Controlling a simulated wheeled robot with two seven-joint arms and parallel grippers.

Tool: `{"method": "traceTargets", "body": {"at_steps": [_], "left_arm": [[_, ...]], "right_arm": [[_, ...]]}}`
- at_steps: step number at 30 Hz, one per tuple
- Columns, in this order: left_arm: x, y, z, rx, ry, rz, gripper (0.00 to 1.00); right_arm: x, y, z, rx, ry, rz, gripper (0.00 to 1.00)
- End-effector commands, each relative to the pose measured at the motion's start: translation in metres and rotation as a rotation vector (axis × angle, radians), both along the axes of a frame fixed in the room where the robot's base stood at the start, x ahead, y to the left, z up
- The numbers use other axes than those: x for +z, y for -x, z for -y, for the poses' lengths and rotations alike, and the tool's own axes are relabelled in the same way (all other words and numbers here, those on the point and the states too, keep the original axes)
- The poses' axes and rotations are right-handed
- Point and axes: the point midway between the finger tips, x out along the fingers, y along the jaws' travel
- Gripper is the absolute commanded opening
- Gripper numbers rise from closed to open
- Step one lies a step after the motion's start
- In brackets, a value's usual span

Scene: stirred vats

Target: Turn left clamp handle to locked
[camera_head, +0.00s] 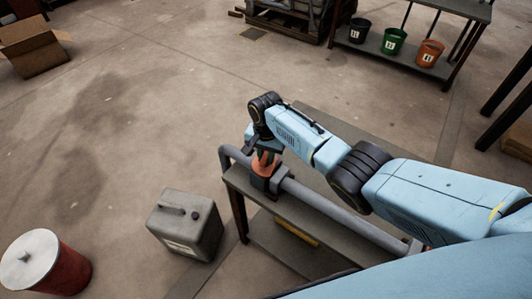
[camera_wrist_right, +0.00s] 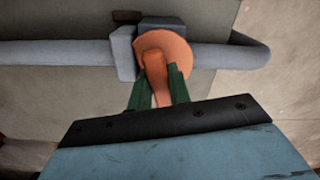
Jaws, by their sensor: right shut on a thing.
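An orange clamp handle (camera_wrist_right: 157,78) sits on a round orange hub on a grey clamp block (camera_wrist_right: 122,52) around a grey pipe (camera_wrist_right: 70,54). My right gripper (camera_wrist_right: 160,88) is shut on the orange handle, with its green fingers on both sides of it. In the head view the right gripper (camera_head: 264,158) reaches down onto the orange clamp part (camera_head: 266,168) at the left end of the bench. The gripper and wrist hide part of the handle there. My left gripper is not in view.
The pipe (camera_head: 330,208) runs along a grey bench (camera_head: 238,183). A grey canister (camera_head: 185,225) and a red drum with a white lid (camera_head: 45,262) stand on the floor to the left. A cardboard box (camera_head: 32,48) and a shelf with buckets (camera_head: 393,41) are farther back.

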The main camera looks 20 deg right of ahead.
Motion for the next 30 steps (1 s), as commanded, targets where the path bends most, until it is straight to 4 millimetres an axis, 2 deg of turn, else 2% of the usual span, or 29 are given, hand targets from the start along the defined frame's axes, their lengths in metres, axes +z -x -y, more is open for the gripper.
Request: {"method": "traceTargets", "body": {"at_steps": [9,30], "left_arm": [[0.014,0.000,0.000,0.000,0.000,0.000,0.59],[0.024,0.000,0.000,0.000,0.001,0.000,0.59]], "right_arm": [[0.002,0.000,0.000,0.297,-0.001,-0.001,0.00],[0.000,0.000,0.000,0.957,0.000,0.000,0.00]]}}
